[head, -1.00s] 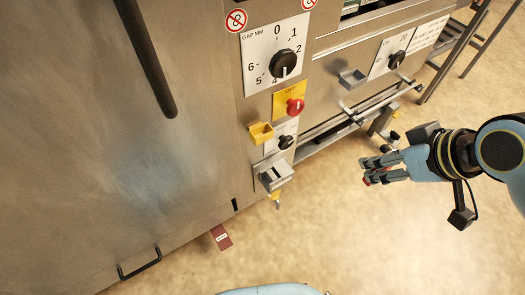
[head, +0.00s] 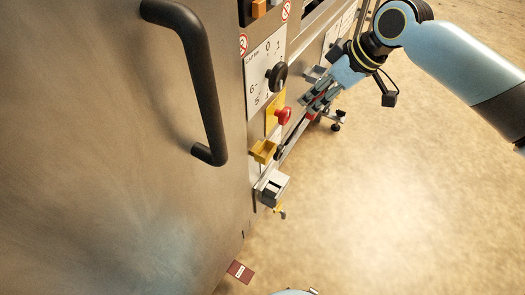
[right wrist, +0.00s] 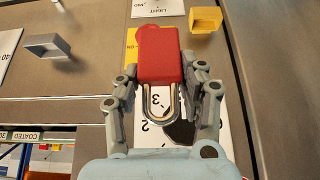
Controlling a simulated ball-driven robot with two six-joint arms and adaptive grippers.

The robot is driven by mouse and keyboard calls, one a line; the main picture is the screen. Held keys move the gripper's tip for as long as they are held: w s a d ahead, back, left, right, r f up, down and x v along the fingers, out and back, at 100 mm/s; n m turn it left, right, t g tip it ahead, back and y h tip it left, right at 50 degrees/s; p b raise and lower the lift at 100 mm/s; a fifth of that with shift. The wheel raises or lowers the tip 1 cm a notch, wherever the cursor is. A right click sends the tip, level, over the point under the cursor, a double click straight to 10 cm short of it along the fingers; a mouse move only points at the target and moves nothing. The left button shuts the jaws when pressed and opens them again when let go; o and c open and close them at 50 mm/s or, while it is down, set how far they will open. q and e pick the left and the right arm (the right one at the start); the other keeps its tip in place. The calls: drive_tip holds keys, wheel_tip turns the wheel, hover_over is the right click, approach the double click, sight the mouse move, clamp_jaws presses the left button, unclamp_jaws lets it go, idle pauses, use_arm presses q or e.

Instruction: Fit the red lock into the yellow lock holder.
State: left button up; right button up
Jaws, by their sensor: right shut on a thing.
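The red lock (right wrist: 162,66) has a pale metal shackle and sits between the fingers of my right gripper (right wrist: 160,90) in the right wrist view. The gripper is shut on it, with the shackle toward the palm. In the head view my right gripper (head: 308,108) is at the machine front, right of and higher than the yellow lock holder (head: 263,151); the lock is mostly hidden by the fingers there. The holder is a small open yellow box on the panel. It also shows at upper right in the right wrist view (right wrist: 206,19), apart from the lock. My left gripper is not in view.
A red knob (head: 283,115) on a yellow plate sticks out just above the holder. A black dial (head: 277,77) is higher up. A grey bracket (head: 273,188) juts out below the holder. A black door handle (head: 195,75) is at left. Open floor lies to the right.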

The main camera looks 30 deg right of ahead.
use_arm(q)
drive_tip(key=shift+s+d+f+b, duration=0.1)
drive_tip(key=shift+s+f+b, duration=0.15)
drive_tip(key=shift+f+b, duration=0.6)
use_arm(e)
drive_tip(key=shift+w+a+f, duration=0.35)
drive_tip(key=shift+a+f, duration=1.4)
drive_tip(key=shift+a, duration=0.1)
drive_tip(key=shift+w+a+f, duration=0.3)
drive_tip(key=shift+a+f, duration=1.45)
drive_tip(key=shift+a, duration=0.1)
drive_tip(key=shift+w+a+f, duration=0.35)
drive_tip(key=shift+a+f, duration=1.4)
drive_tip(key=shift+a, duration=0.1)
drive_tip(key=shift+f, duration=0.15)
drive_tip(key=o, duration=1.2)
drive_tip(key=shift+o, duration=0.2)
